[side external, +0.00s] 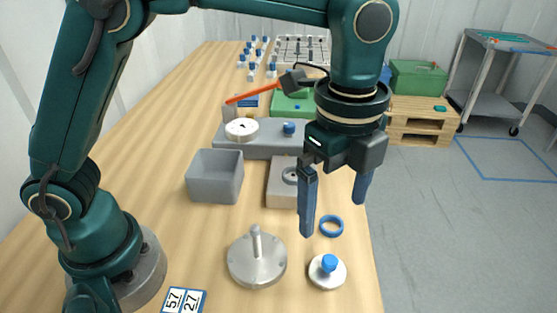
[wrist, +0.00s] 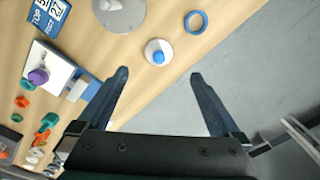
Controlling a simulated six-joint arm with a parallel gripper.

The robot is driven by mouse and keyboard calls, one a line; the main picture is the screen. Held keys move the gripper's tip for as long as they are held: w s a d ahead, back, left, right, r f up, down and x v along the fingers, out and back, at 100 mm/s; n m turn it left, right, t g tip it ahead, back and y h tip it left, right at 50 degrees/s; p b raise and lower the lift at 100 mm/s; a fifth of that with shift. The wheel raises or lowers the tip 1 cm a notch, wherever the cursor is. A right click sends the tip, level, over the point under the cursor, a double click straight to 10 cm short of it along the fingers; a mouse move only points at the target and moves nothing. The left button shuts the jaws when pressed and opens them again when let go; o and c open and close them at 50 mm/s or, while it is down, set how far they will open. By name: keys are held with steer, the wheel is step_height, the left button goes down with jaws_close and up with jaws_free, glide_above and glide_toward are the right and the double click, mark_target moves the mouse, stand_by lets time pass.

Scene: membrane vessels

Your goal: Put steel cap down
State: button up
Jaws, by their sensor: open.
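The steel cap (side external: 256,263), a round metal disc with an upright post at its centre, lies flat on the wooden table at the front. Part of it also shows at the top edge of the wrist view (wrist: 119,14), cut off by the frame. My gripper (side external: 333,217) is open and empty, above and to the right of the cap, apart from it. In the wrist view, the two fingers (wrist: 159,75) stand wide apart with nothing between their tips.
A white disc with a blue knob (side external: 328,270) and a blue ring (side external: 331,226) lie near the table's right edge. A grey bin (side external: 215,176) and a block with a grey ring (side external: 281,186) stand behind. A number card (side external: 185,301) lies at the front.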

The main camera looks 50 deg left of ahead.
steer(key=s+a+r+n+t, duration=0.2)
steer(key=a+r+n, duration=0.1)
steer(key=a+n, duration=0.2)
steer(key=s+a+r+n+t, duration=0.1)
steer(key=s+a+r+n, duration=0.1)
steer(key=a+n, duration=0.35)
steer(key=s+a+f+n+t, duration=0.2)
steer(key=s+a+n, duration=0.3)
steer(key=n, duration=0.3)
steer(key=shift+s+a+f+n, duration=0.3)
steer(key=shift+s+f+n, duration=0.1)
steer(key=shift+s, duration=0.25)
